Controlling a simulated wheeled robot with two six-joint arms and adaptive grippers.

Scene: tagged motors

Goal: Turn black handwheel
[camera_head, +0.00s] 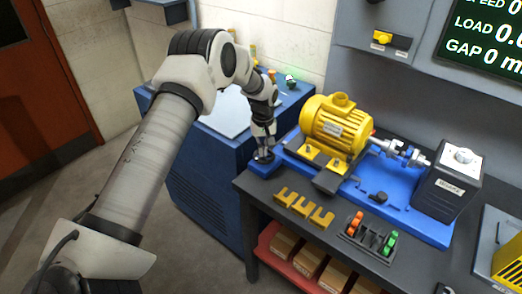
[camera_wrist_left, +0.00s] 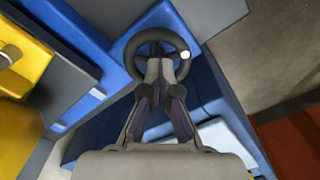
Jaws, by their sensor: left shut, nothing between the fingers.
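The black handwheel (camera_wrist_left: 157,33) shows in the left wrist view as a dark ring with a pale knob (camera_wrist_left: 186,56) on the right of its rim. In the head view the handwheel (camera_head: 262,163) is small and partly hidden under my gripper, at the left end of the blue motor base. My left gripper (camera_wrist_left: 160,68) is shut and empty, its fingertips together over the middle and near part of the wheel. It points down at the wheel in the head view (camera_head: 263,148). I cannot tell whether the tips touch the wheel. My right gripper is not in view.
A yellow motor (camera_head: 336,124) sits on the blue base (camera_head: 380,190), right of my gripper. Yellow slotted shims (camera_head: 304,208) and a rack of coloured tools (camera_head: 368,236) lie on the dark bench. A blue cabinet (camera_head: 205,165) stands left of the bench.

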